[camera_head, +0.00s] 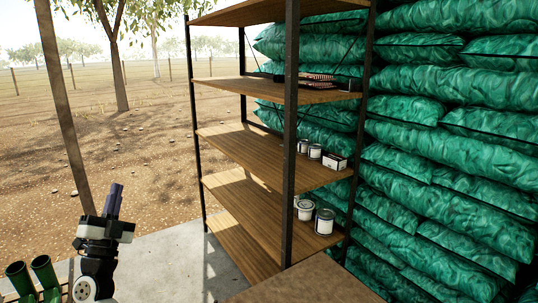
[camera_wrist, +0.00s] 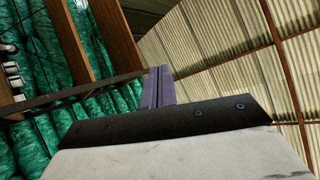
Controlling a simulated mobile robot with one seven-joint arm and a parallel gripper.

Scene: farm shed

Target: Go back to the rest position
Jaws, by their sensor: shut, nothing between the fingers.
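My gripper (camera_head: 114,200) is at the lower left in the head view, pointing up, in front of and left of the shelf rack. Its purple fingers are together and hold nothing. In the wrist view the fingers (camera_wrist: 158,87) stand side by side at the middle, with the shed's corrugated roof or wall behind them. Nothing touches the gripper in either view.
A wooden shelf rack (camera_head: 245,147) with dark posts holds several cans (camera_head: 324,221) and small boxes. Green sacks (camera_head: 440,75) are stacked behind it. A brown surface (camera_head: 305,283) lies at the bottom. Open ground is at left.

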